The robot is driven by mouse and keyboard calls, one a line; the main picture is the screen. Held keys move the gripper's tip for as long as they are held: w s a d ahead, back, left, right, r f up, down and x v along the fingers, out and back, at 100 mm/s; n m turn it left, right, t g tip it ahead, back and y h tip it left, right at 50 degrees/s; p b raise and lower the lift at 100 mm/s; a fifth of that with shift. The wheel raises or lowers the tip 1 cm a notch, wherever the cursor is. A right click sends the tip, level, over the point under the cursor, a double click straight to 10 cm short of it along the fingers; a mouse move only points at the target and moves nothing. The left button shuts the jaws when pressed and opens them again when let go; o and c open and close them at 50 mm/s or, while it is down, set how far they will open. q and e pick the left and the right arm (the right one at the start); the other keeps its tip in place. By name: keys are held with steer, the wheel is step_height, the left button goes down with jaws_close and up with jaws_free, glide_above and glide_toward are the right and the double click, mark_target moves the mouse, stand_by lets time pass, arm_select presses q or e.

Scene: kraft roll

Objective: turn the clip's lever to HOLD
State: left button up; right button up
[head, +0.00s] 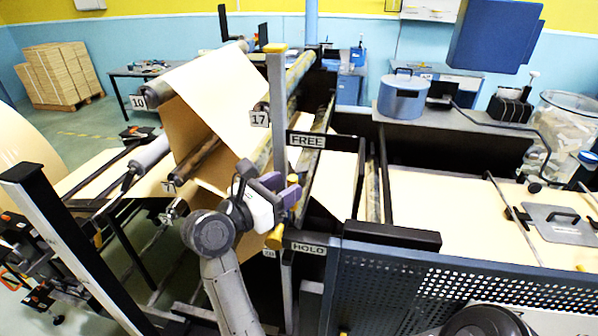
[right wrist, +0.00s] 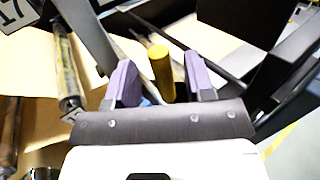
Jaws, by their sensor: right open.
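The post carries two signs: FREE (head: 307,140) is higher, and HOLD (head: 308,248) is lower. A yellow part (head: 275,238) shows beside the HOLD sign, just below my right gripper; I take it for part of the clip's lever. My right gripper (head: 278,190) is at the post between the two signs, with its purple fingers apart. In the right wrist view, a yellow rod-shaped handle (right wrist: 161,72) stands between the two open fingers (right wrist: 160,85), with visible gaps on both sides. The rest of the lever is hidden behind the gripper. My left gripper is not in view.
Kraft paper (head: 205,85) runs over rollers left of the post, near number plates 10 (head: 138,102) and 17 (head: 259,119). A blue perforated guard (head: 440,285) stands at the lower right. A dark bar (head: 392,235) lies right of the post.

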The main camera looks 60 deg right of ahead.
steer(key=shift+p+x, duration=0.55)
steer(key=shift+x, duration=1.75)
steer(key=shift+c, duration=0.4)
jaws_close()
